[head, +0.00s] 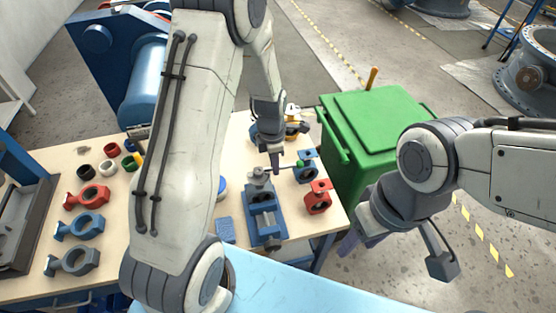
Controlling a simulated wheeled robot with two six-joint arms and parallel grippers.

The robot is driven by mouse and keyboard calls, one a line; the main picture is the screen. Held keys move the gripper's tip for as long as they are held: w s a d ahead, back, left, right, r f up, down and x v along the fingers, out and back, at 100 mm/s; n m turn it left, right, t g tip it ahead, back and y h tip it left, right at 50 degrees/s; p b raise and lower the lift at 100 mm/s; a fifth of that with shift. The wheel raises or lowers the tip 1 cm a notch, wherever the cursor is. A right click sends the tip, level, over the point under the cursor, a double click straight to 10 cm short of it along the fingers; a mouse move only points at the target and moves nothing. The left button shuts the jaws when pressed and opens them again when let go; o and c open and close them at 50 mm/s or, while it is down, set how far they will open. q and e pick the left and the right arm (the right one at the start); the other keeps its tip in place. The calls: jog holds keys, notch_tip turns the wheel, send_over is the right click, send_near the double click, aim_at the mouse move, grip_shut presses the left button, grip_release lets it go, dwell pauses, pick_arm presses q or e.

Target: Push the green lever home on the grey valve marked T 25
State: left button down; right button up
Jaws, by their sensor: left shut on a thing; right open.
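A small grey valve (259,179) sits at the top of a blue vise (264,215) on the workbench; I cannot read any marking on it. My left gripper (274,168) points down just right of this valve and is shut on a thin lever with a green end (299,164). The lever sticks out to the right of the fingers, roughly level. The fingers hide its other end, so I cannot tell how it meets the valve. My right gripper (398,256) is open and empty, off the bench's right edge.
A blue valve (308,171) and a red valve (318,198) stand close right of the vise. Red, blue and grey valve bodies (75,259) lie at the left. A green bin (372,125) stands beyond the bench's right end. My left arm hides the bench's middle.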

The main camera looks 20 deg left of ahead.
pick_arm(q)
jog(key=shift+f, duration=0.1)
jog(key=c, duration=0.8)
grip_release()
notch_tip(320, 180, up, 7)
jog(key=p, duration=0.6)
jog(key=shift+p, duration=0.35)
jog(key=shift+d, duration=0.1)
